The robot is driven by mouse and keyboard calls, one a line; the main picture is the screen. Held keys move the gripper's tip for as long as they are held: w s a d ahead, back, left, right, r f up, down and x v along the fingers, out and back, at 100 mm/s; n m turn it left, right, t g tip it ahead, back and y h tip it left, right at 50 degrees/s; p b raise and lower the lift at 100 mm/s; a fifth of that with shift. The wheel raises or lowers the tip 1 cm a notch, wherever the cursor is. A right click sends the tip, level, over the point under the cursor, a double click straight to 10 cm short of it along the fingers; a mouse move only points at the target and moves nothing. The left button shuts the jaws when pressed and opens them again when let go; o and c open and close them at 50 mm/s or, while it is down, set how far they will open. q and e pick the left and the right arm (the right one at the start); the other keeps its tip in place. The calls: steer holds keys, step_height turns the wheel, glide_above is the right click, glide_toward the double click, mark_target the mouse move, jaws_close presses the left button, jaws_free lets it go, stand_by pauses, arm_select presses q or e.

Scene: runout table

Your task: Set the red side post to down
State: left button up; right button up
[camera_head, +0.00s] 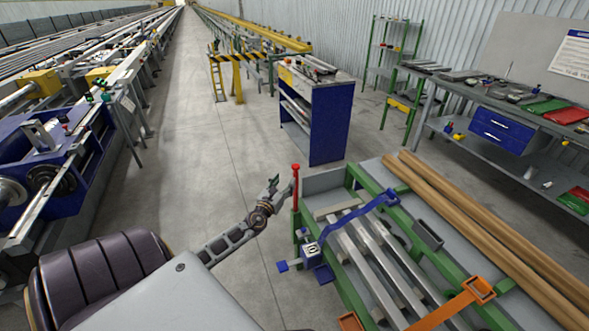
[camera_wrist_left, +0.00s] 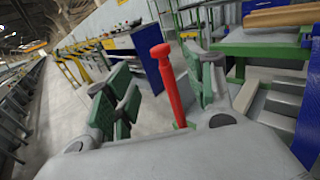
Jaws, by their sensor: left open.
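My left gripper (camera_head: 281,187) is open, just left of the post in the head view. In the left wrist view the red post (camera_wrist_left: 170,84) shows between the two green-padded fingers, with a gap on each side. I cannot tell whether it is inside the jaws or a little beyond them. The post's lower end is hidden in the wrist view. My right gripper is not in view.
A blue strap or clamp (camera_head: 352,219) crosses metal bars on the table, and an orange one (camera_head: 479,290) lies nearer. Long brown tubes (camera_head: 490,245) lie at the right. A blue cabinet (camera_head: 331,122) stands behind. The floor left of the table is clear.

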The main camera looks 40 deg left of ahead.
mark_target(294, 169)
arm_select(q)
steer(key=shift+b+x, duration=0.35)
steer(key=shift+x, duration=5.15)
steer(key=shift+c, duration=0.2)
jaws_close()
